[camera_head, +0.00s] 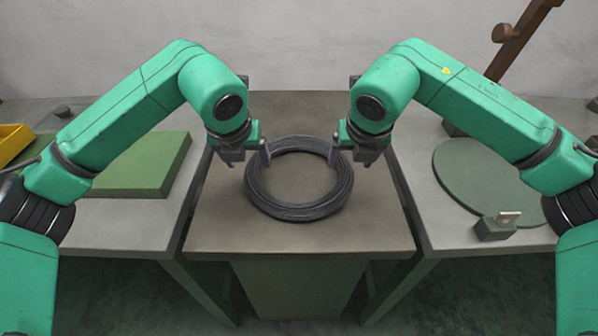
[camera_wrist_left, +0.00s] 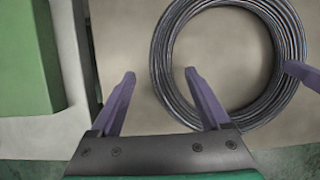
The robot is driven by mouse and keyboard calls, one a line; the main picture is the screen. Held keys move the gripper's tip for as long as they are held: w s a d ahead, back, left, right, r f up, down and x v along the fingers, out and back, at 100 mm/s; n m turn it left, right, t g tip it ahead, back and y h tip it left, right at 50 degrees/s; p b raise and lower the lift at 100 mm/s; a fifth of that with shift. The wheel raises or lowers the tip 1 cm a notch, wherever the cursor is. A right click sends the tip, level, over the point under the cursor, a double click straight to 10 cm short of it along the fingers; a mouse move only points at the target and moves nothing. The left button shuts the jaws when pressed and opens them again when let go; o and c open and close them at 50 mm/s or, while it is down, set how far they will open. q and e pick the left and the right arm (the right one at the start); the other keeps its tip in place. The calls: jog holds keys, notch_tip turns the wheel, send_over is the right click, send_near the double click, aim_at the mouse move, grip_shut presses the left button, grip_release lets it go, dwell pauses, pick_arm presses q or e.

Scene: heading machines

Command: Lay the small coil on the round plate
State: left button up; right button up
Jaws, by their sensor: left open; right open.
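The coil (camera_head: 299,211), a dark grey wire ring, lies flat on the middle table; it also shows in the left wrist view (camera_wrist_left: 291,35). My left gripper (camera_head: 249,157) is open at the coil's left side. In the left wrist view its fingers (camera_wrist_left: 160,76) appear either side of the coil's left band, one outside and one over the inner opening. My right gripper (camera_head: 351,159) is open at the coil's right side; one of its fingers shows in the left wrist view. Contact cannot be told. The round plate (camera_head: 477,180), grey-green, lies on the right table.
A green slab (camera_head: 140,168) and a yellow bin (camera_head: 12,143) are on the left table (camera_head: 125,225). A small dark block with a light top piece (camera_head: 495,227) stands at the round plate's front edge. A brown post (camera_head: 515,40) rises behind. Gaps separate the tables.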

aim_at(251, 167)
pick_arm(q)
jog(key=x, duration=0.5)
pick_arm(e)
jog(key=x, duration=0.5)
pick_arm(q)
grip_shut()
pick_arm(e)
grip_shut()
pick_arm(q)
jog(key=shift+r, duration=0.15)
pick_arm(e)
jog(key=shift+w+r, duration=0.1)
jog(key=shift+r, duration=0.05)
dwell(0.3)
